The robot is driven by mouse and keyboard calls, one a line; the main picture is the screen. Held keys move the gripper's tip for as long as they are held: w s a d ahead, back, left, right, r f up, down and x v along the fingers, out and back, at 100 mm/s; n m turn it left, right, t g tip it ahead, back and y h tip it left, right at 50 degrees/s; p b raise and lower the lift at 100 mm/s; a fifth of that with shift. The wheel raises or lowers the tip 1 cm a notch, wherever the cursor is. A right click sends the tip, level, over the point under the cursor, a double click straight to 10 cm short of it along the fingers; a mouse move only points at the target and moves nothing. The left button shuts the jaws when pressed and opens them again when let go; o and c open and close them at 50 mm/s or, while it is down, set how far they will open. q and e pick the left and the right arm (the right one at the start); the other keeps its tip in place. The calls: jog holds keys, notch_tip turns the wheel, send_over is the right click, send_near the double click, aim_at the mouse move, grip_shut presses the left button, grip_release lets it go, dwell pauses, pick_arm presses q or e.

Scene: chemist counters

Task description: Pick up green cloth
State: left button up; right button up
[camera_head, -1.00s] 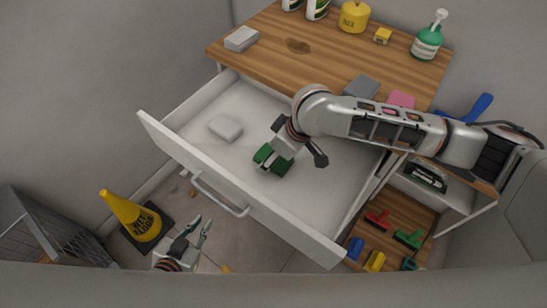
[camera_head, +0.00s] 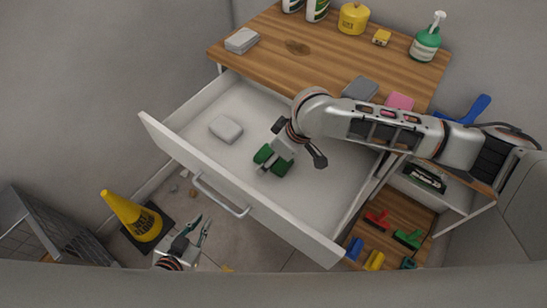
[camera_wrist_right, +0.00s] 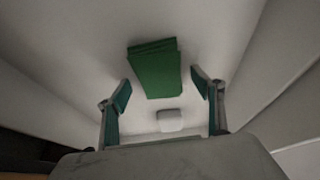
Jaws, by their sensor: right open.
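The green cloth (camera_head: 272,160) lies in the open white drawer, partly hidden under my right gripper in the head view. In the right wrist view the folded green cloth (camera_wrist_right: 155,68) lies on the drawer floor ahead of the two fingertips. My right gripper (camera_wrist_right: 160,92) is open, its fingers apart on either side of the cloth's near end and not closed on it. My left gripper (camera_head: 200,232) is low in front of the drawer, outside it, with its fingers apart and empty.
A white cloth or sponge (camera_head: 225,128) lies in the drawer (camera_head: 330,190), left of my right gripper. The drawer front with its handle (camera_head: 218,196) stands nearest my left gripper. A yellow wet floor cone (camera_head: 136,216) stands at left. Bottles and sponges stand on the wooden counter (camera_head: 290,60).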

jog(key=shift+f, duration=0.1)
dwell(0.6)
jog(key=c, duration=1.1)
